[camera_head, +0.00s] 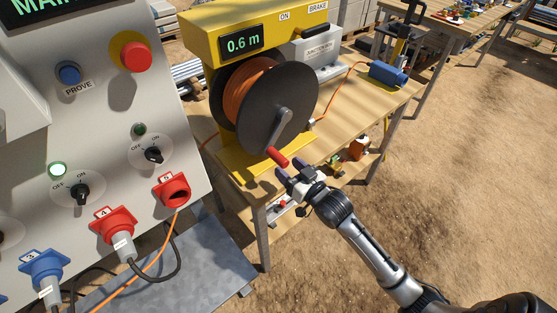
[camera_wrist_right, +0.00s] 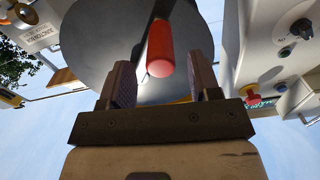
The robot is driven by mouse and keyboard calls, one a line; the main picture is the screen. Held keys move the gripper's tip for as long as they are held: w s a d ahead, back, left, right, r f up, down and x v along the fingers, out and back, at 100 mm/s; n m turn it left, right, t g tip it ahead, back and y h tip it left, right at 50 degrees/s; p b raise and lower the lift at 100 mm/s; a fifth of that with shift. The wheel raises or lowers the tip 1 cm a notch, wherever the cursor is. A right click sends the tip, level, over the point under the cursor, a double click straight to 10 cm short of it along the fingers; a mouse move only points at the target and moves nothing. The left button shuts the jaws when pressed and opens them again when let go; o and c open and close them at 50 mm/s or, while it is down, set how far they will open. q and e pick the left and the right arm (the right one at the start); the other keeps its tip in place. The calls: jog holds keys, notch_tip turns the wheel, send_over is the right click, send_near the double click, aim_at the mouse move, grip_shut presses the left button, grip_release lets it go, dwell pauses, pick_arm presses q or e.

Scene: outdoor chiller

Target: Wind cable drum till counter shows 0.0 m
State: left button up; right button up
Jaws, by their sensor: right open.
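The cable drum (camera_head: 290,85) is a black-flanged reel wound with orange cable, set in a yellow frame on a wooden bench. The counter (camera_head: 241,42) above it reads 0.6 m in green digits. A grey crank arm (camera_head: 284,128) points down the drum's face and ends in a red handle (camera_head: 277,156). My right gripper (camera_head: 289,168) is open just off the handle's free end. In the right wrist view, the red handle (camera_wrist_right: 160,50) appears between the two open fingers (camera_wrist_right: 162,82), with gaps on both sides. My left gripper is out of view.
A grey control panel (camera_head: 100,110) with a red button, switches and plugs stands at left. Open sandy ground lies right.

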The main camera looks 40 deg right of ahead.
aim_at(278, 159)
jog(key=shift+w+b, duration=0.35)
jog(key=shift+w, duration=2.15)
jog(key=shift+c, duration=0.2)
grip_shut()
